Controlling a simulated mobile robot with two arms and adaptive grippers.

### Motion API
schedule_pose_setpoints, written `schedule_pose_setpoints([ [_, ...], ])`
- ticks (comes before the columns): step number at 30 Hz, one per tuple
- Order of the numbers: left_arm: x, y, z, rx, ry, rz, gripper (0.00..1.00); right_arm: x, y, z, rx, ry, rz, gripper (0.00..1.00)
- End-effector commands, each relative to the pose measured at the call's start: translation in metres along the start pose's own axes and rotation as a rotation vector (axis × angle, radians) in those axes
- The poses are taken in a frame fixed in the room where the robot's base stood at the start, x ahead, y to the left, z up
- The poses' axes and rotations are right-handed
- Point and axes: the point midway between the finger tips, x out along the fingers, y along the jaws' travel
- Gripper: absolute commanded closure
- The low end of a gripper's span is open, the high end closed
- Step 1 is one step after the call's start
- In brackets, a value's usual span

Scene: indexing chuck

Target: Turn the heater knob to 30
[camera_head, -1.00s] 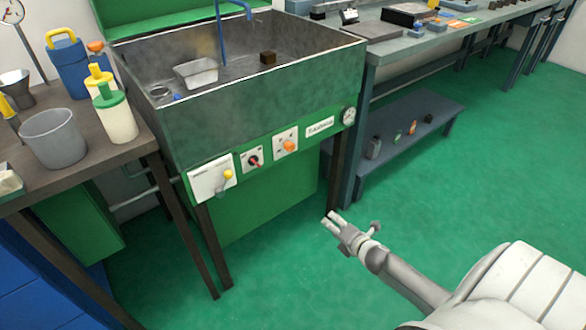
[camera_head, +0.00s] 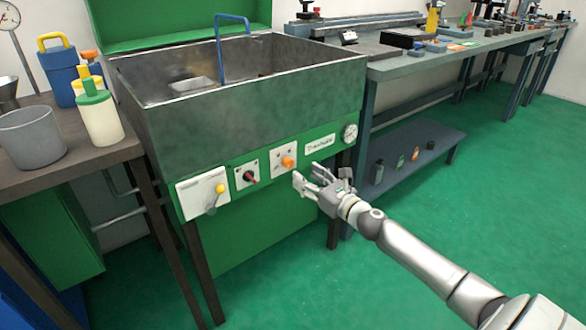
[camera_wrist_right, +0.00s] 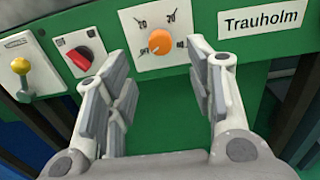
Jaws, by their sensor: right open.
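The orange heater knob (camera_head: 288,162) sits on a white dial plate on the green front panel of the sink unit. In the right wrist view the knob (camera_wrist_right: 160,41) shows between and beyond my fingertips, with numbers around it; its exact setting is too small to tell. My right gripper (camera_head: 306,182) is open and empty, just right of and below the knob in the head view. In the right wrist view the right gripper (camera_wrist_right: 160,75) has its two fingers spread wide, apart from the knob. My left gripper is not in view.
Left of the knob are a red switch (camera_head: 249,176) and a yellow-tipped lever (camera_head: 219,188). A round gauge (camera_head: 350,132) and a Trauholm label (camera_head: 320,143) are to the right. The metal basin (camera_head: 250,105) is above. A low shelf (camera_head: 425,150) stands at the right.

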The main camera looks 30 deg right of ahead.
Motion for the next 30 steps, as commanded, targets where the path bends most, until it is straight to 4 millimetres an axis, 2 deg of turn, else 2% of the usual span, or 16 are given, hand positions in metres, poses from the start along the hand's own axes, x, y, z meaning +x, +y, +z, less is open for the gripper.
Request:
schedule_pose_setpoints([
  [9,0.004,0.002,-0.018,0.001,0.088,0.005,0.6,0.042,0.0,0.0,0.003,-0.001,-0.002,0.51],
  [15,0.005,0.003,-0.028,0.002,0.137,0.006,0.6,0.062,-0.001,-0.001,0.004,0.0,-0.003,0.51],
  [21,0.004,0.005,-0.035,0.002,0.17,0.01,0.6,0.072,-0.001,-0.001,0.004,0.001,-0.002,0.51],
  [30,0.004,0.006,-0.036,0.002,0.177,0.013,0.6,0.073,0.0,-0.001,0.003,0.001,-0.001,0.51],
])
